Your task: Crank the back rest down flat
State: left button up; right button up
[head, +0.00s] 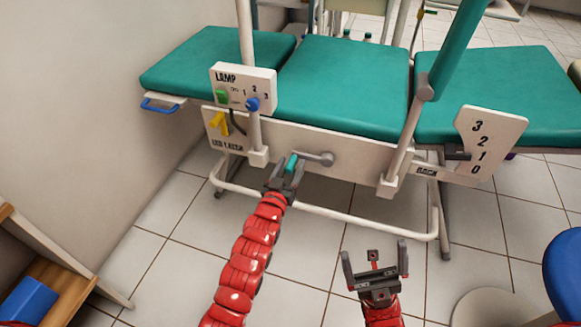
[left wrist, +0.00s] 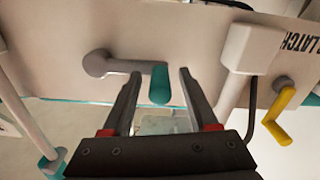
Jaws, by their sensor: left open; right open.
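The crank on the side panel has a grey arm (head: 318,158) and a teal handle (head: 292,162). My left gripper (head: 286,170) is at the handle. In the left wrist view the teal handle (left wrist: 160,85) lies between the open fingers of my left gripper (left wrist: 160,73), with gaps showing on both sides. The grey crank arm (left wrist: 108,65) runs left from it. My right gripper (head: 375,250) is open and empty above the floor. The teal pad at the right (head: 505,95) looks near level. The BACK scale (head: 480,145) reads 3 to 0; a dark pointer (head: 457,154) sits low beside it.
A lamp switch box (head: 243,88) on a white post and a yellow latch handle (head: 219,124) are left of the crank. A white frame rail (head: 330,217) runs below. A tilted teal bar (head: 455,50) rises at the right post. A blue stool (head: 566,272) is at right.

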pick_arm(q)
jog(key=shift+c, duration=0.3)
grip_shut()
dwell(1.1)
